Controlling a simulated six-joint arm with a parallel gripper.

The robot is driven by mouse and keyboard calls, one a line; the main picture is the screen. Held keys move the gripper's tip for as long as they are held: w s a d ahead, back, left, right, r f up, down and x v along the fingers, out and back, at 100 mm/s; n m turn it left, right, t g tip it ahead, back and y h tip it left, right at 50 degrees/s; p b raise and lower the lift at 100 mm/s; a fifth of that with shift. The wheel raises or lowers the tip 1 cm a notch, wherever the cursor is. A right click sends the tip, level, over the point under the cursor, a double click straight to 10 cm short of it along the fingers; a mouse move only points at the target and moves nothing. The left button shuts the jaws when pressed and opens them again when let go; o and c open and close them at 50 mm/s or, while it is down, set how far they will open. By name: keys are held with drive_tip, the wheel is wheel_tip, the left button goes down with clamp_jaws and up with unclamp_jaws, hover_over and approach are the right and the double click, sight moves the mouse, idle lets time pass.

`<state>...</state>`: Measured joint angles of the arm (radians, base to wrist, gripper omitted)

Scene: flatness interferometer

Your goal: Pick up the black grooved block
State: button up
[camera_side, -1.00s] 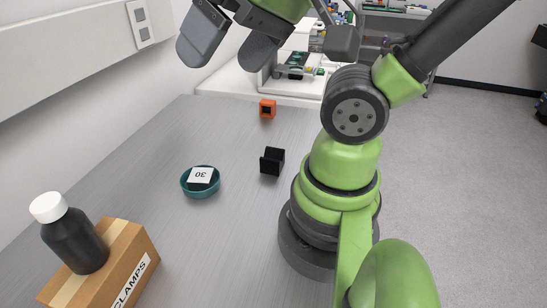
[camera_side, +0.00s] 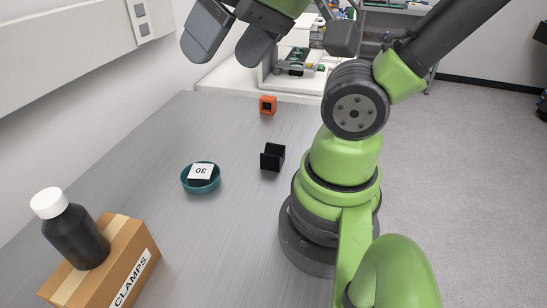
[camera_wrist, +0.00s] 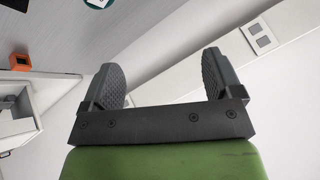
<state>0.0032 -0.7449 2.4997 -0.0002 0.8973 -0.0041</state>
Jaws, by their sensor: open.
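The black grooved block (camera_side: 272,157) stands on the grey table in the side view, between the teal bowl and the base of my arm. My gripper (camera_side: 232,42) is high above the far part of the table, well away from the block. Its two dark fingers are spread wide with nothing between them. The wrist view also shows my gripper (camera_wrist: 167,82) open and empty, facing the wall.
A teal bowl (camera_side: 187,186) holds a piece labelled 30. An orange block (camera_side: 268,105) sits farther back. White equipment (camera_side: 225,80) stands at the back.

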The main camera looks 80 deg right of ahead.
drive_tip(key=w+d+f+g+h, duration=0.2)
drive_tip(key=w+d+f+g, duration=0.1)
drive_tip(key=w+d+f, duration=0.3)
drive_tip(key=n+g, duration=0.3)
drive_tip(key=g, duration=0.1)
hover_over(273, 155)
drive_tip(key=d, duration=0.1)
drive_tip(key=f, duration=0.9)
drive_tip(key=w+f, duration=0.1)
drive_tip(key=f, duration=0.4)
drive_tip(key=shift+f, duration=0.35)
drive_tip(key=f, duration=0.4)
drive_tip(key=shift+s+d+n, duration=0.1)
drive_tip(key=shift+s+n, duration=0.15)
drive_tip(key=shift+n, duration=0.05)
drive_tip(key=shift+d+f, duration=0.2)
drive_tip(key=shift+f, duration=1.4)
drive_tip(key=shift+d+f, duration=0.15)
drive_tip(key=shift+f, duration=1.45)
drive_tip(key=c, duration=1.2)
drive_tip(key=shift+o, duration=0.2)
drive_tip(key=shift+r, duration=0.1)
